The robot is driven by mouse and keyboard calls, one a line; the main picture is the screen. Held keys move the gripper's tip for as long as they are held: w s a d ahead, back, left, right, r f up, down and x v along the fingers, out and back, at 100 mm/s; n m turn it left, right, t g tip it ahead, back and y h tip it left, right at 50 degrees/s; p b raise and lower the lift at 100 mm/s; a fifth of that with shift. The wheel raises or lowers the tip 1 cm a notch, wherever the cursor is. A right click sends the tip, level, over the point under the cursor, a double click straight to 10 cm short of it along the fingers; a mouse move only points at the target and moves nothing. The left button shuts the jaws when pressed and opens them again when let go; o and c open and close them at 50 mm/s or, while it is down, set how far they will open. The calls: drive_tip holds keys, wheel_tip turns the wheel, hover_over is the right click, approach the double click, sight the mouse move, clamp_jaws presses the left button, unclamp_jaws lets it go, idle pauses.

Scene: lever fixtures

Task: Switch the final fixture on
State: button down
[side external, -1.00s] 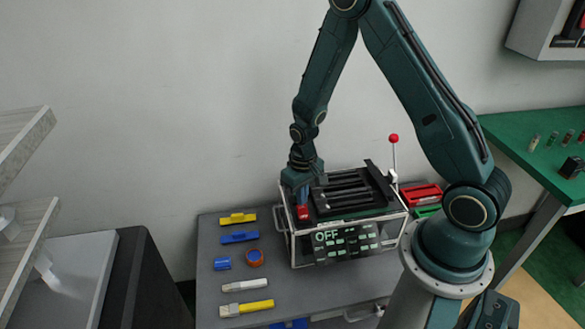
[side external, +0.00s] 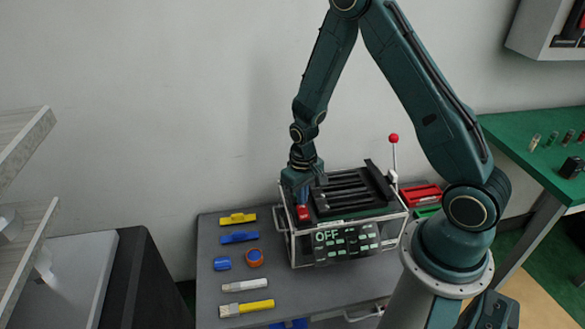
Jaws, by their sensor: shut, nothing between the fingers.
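The fixture (side external: 345,246) is a metal-framed box on the grey table, with a black slotted top and a front panel that reads OFF. My gripper (side external: 302,196) points down at the left end of the top, just above the red part. It is shut with nothing held. Whether its fingertips touch the red part cannot be told.
Red (side external: 420,194) and green bins stand right of the fixture. A green bench (side external: 530,125) is at right.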

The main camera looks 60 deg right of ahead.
drive_tip(key=shift+f, duration=1.05)
idle(1.3)
drive_tip(key=shift+r, duration=3.55)
drive_tip(key=s+a+r+n+t, duration=0.1)
drive_tip(key=s+a+r, duration=0.1)
drive_tip(key=r, duration=0.7)
drive_tip(key=s+a+r+t, duration=0.2)
drive_tip(key=s+r, duration=0.1)
drive_tip(key=r, duration=0.6)
drive_tip(key=s+a+r+n+t, duration=0.2)
drive_tip(key=s+a+r, duration=0.1)
drive_tip(key=s+r, duration=0.6)
drive_tip(key=s, duration=0.4)
drive_tip(key=shift+s+r+t, duration=0.2)
drive_tip(key=shift+r+t, duration=0.1)
